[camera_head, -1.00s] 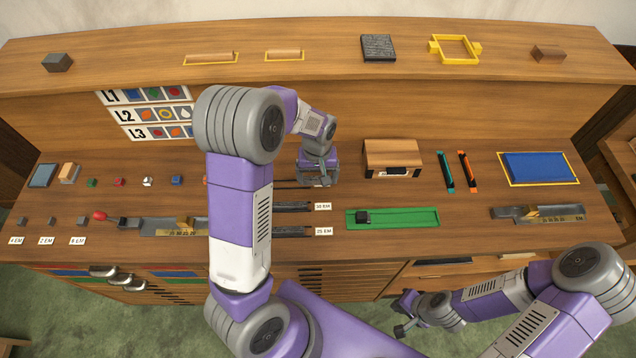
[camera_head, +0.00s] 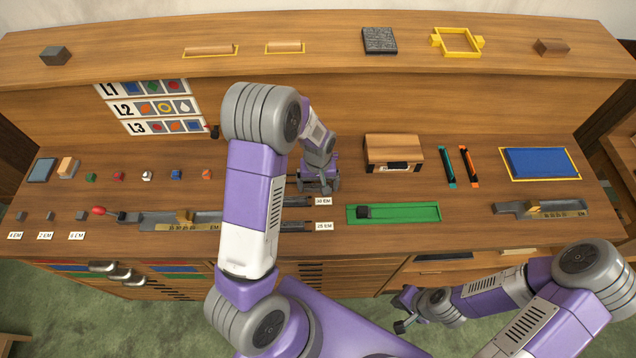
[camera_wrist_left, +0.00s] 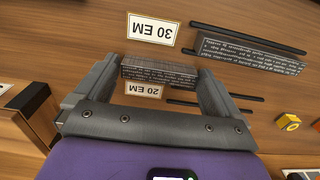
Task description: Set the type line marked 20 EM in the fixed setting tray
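My left gripper (camera_head: 318,186) is over the racks in the middle of the bench. In the left wrist view my left gripper (camera_wrist_left: 160,75) has its fingers at the two ends of a dark type line (camera_wrist_left: 158,70). The 20 EM label (camera_wrist_left: 145,90) lies just beside this line in that view, and the rack rails there look bare. A metal setting tray (camera_head: 165,226) with a yellow-brown block and a scale lies at the left. Another scaled tray (camera_head: 565,209) lies at the right; I cannot tell which is fixed. My right gripper (camera_head: 404,311) is open and empty in front of the bench.
Longer type lines lie by the 30 EM label (camera_head: 324,201) and the 25 EM label (camera_head: 324,226). A green tray (camera_head: 410,213) with a dark block, a wooden box (camera_head: 393,150) and a blue pad (camera_head: 541,163) stand right. Small coloured pieces (camera_head: 147,175) stand left.

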